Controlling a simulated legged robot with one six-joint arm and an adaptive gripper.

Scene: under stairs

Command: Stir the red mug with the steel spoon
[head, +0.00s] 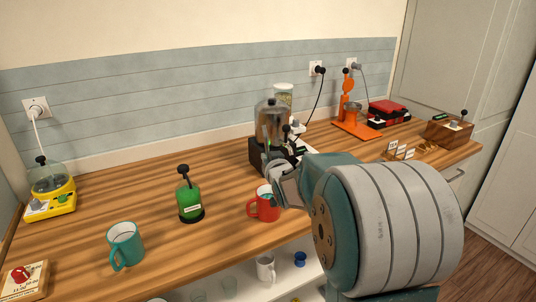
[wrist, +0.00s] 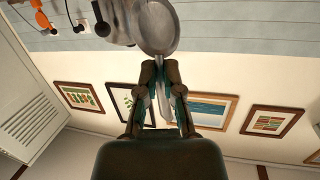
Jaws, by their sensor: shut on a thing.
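The red mug (head: 264,212) stands upright on the wooden counter in the head view, its handle to the left and its inside pale. My gripper (head: 284,184) is right beside and partly in front of the mug's right rim. In the wrist view my gripper (wrist: 161,72) is shut on the handle of the steel spoon (wrist: 157,26), whose bowl extends beyond the fingertips. The spoon is hard to make out in the head view, and I cannot tell whether it is inside the mug. The mug does not show in the wrist view.
An orange press (head: 348,108) stands further right.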

